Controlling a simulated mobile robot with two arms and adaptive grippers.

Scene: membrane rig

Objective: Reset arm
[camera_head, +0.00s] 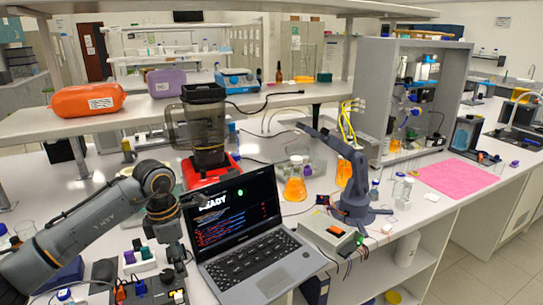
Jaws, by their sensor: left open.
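A small dark blue-grey desktop arm (352,175) stands on the bench right of centre, its upper link slanting up to the left. An open laptop (245,232) left of the box shows "READY", text lines and a green dot. My left gripper (174,262) points down at the lower left, beside the laptop's left edge and above a dark device with coloured parts. It is open, with nothing seen between its fingers. My right gripper is not in view.
A blender-like device (205,130) on a red base stands behind the laptop. Orange flasks (295,182) and small bottles stand near the desktop arm. A pink mat (457,178) lies at right. A shelf (150,112) carrying an orange case (88,101) spans the back.

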